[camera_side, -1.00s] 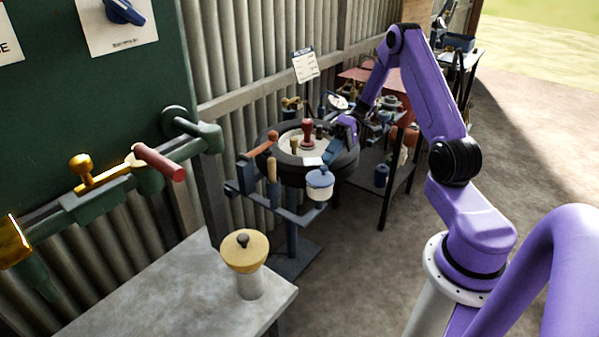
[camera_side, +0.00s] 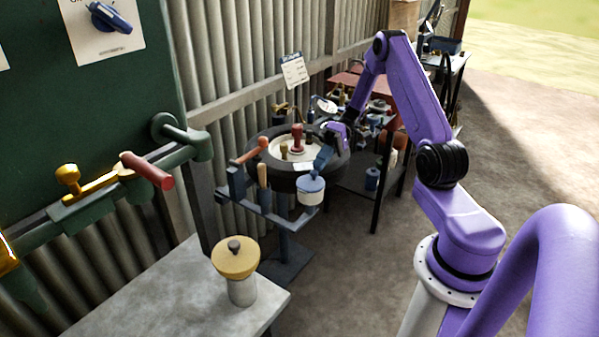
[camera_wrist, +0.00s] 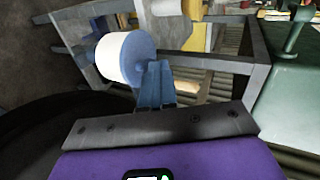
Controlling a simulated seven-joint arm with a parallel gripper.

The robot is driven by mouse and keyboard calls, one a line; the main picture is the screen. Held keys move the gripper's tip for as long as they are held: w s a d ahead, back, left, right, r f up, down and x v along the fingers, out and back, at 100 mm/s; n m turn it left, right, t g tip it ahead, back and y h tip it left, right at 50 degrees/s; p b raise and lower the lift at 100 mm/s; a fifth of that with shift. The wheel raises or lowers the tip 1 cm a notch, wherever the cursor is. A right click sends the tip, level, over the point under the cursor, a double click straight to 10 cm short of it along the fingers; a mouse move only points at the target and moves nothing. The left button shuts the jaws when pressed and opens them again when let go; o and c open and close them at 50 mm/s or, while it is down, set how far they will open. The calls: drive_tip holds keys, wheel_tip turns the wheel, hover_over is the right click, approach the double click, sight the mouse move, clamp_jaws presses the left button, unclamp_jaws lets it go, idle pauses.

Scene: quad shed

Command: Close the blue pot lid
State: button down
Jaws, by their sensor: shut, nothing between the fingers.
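The pot (camera_side: 311,196) has a white body and a blue lid (camera_side: 311,184). It sits at the right end of a dark stand. The lid lies over the pot's top, with no clear gap in the side view. In the wrist view the white pot body (camera_wrist: 106,60) and the round blue lid (camera_wrist: 135,50) appear tipped sideways. My gripper (camera_side: 317,169) has blue fingers that are shut and empty, pointing down at the lid from behind. In the wrist view the fingertips (camera_wrist: 156,64) overlap the lid's edge; I cannot tell whether they touch.
A round dark-rimmed tub (camera_side: 270,170) with a red-handled tool (camera_side: 297,138) stands behind the pot. A yellow-topped jar (camera_side: 236,258) is on the grey bench (camera_side: 165,295). Open floor lies to the right.

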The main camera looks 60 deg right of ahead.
drive_tip(key=d+r, duration=0.9)
drive_tip(key=s+a+r+n+g+h, duration=0.1)
drive_tip(key=s+a+n+g+h, duration=0.2)
drive_tip(key=a, duration=0.8)
drive_tip(key=s+a+r+n+g+h, duration=0.1)
drive_tip(key=s+a+g+h, duration=0.3)
drive_tip(key=a, duration=0.7)
drive_tip(key=s+a+n+t+h, duration=0.2)
drive_tip(key=s+a+n+t, duration=0.1)
drive_tip(key=s, duration=0.5)
drive_tip(key=s+a+n+t+h, duration=0.3)
drive_tip(key=s+a+n+t, duration=0.1)
drive_tip(key=s, duration=0.5)
drive_tip(key=shift+s+a+f+n, duration=0.25)
drive_tip(key=shift+a+n, duration=0.35)
drive_tip(key=shift+a, duration=0.3)
